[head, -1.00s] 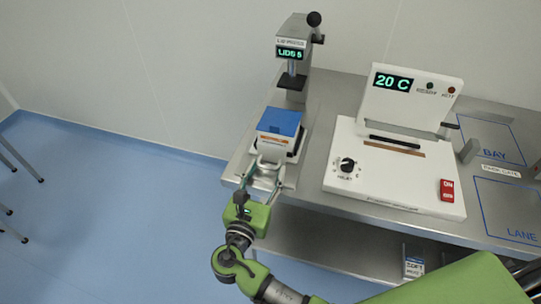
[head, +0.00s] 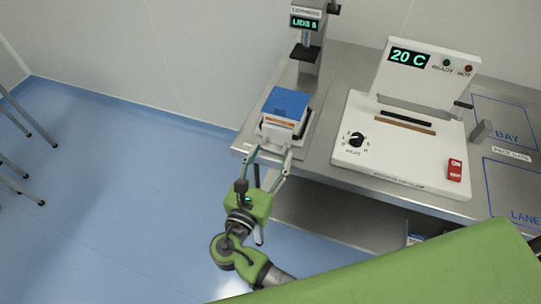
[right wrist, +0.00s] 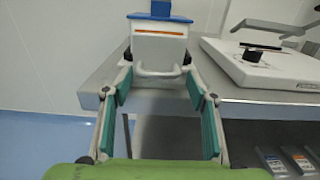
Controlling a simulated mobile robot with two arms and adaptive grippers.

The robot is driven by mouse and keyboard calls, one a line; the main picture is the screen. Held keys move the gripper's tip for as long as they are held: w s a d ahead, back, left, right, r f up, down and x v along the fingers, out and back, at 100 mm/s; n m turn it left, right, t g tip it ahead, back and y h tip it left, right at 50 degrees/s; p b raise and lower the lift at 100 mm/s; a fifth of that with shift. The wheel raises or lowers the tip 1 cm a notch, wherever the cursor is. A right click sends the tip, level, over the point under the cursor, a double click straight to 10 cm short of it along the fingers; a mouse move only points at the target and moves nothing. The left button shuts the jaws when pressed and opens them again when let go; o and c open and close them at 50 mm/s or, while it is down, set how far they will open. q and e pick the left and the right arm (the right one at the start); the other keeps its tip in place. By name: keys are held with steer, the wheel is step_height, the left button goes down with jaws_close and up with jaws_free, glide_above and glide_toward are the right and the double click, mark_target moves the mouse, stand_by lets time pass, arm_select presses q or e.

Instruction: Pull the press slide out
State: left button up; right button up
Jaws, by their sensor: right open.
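The lid press (head: 306,52) stands at the back of the bench, its display reading LIDS. In front of its column, the press slide (head: 278,132) carries a white box with a blue lid (head: 288,102), close to the bench's front edge. The slide's pale loop handle (right wrist: 158,73) faces me in the right wrist view. My right gripper (head: 268,156) is open at the slide's front; it also shows in the right wrist view (right wrist: 159,88). Its fingers stand wide apart to either side of the handle, holding nothing. My left gripper is not in view.
A white heating unit (head: 400,150) with a 20 C display, dial and red switch stands right of the press. Blue outlines marked BAY (head: 507,136) and LANE (head: 524,217) lie farther right. Open floor (head: 110,200) is on the left. Boxes (right wrist: 272,162) sit under the bench.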

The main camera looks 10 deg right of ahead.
steer(key=v, duration=1.2)
steer(key=shift+d, duration=0.1)
steer(key=s+d+f+m+g+y, duration=0.1)
steer(key=s+d+f+g+y, duration=0.15)
steer(key=f, duration=0.85)
steer(key=s+d+f+m+g+y, duration=0.1)
steer(key=s+d+f+m+g, duration=0.15)
steer(key=f, duration=0.85)
steer(key=s+d+f+m+g+y, duration=0.1)
steer(key=s+f+g+y, duration=0.15)
steer(key=f, duration=0.85)
steer(key=s+d+f+m+g+y, duration=0.1)
steer(key=s+d+f+m+g, duration=0.1)
steer(key=s+d+f+m, duration=0.2)
steer(key=s+d+f+m+g+y, duration=0.1)
steer(key=s+d+f+m, duration=0.3)
steer(key=s+f+m, duration=0.4)
steer(key=s+d+f+m+g+y, duration=0.2)
steer(key=s+d+f+m, duration=0.3)
steer(key=s+m, duration=0.5)
step_height(320, 180, down, 2)
steer(key=shift+s+f+g, duration=0.1)
steer(key=shift+s+g, duration=0.65)
steer(key=shift+s, duration=0.15)
